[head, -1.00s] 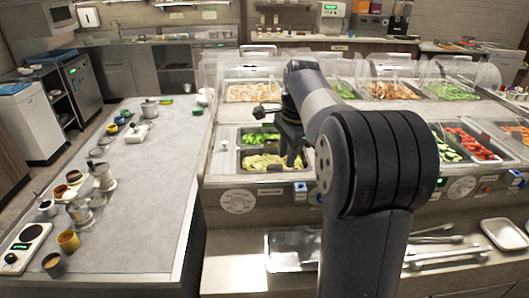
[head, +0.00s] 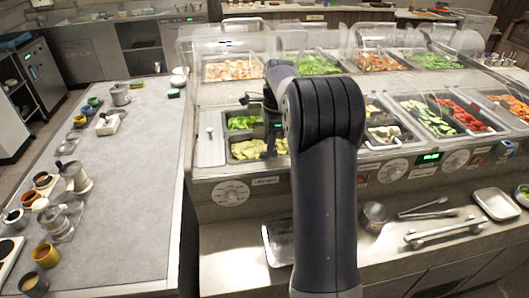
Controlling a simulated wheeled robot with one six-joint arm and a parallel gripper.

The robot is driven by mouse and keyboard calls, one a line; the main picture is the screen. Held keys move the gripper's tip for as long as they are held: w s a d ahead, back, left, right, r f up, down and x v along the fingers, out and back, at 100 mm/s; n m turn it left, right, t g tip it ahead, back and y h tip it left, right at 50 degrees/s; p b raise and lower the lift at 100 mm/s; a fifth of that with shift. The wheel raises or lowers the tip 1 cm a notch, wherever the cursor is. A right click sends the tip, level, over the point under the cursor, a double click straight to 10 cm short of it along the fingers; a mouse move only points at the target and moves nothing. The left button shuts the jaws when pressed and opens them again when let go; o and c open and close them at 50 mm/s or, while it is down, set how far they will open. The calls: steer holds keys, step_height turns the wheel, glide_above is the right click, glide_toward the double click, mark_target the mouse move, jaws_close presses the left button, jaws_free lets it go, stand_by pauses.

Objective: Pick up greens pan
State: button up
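In the head view, a pan of bright green leaves (head: 244,122) sits in the front row of the serving counter, left of my arm. A pan of pale yellow-green pieces (head: 249,149) sits just in front of it. More green food lies in back-row pans, one behind my arm (head: 318,65) and one at the right (head: 432,61). My gripper (head: 273,135) hangs dark and small at the right edge of the leaf pan, partly hidden by my arm. Its fingers are too unclear to tell open from shut, and I cannot tell whether it touches the pan.
Clear curved guards (head: 215,42) stand over the back row. Pans of cucumber (head: 428,118) and red pieces (head: 462,115) are at the right. Tongs (head: 428,208), a metal cup (head: 375,215) and a white tray (head: 495,204) lie on the front ledge. A grey table (head: 130,190) stands left.

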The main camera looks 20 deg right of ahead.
steer(key=shift+w+f+p, duration=0.15)
steer(key=shift+f+p, duration=0.05)
steer(key=shift+f, duration=0.9)
steer(key=shift+w+f+p, duration=0.1)
steer(key=shift+f+p, duration=0.1)
steer(key=shift+f, duration=0.85)
steer(key=shift+c, duration=0.2)
jaws_close()
steer(key=shift+r, duration=0.2)
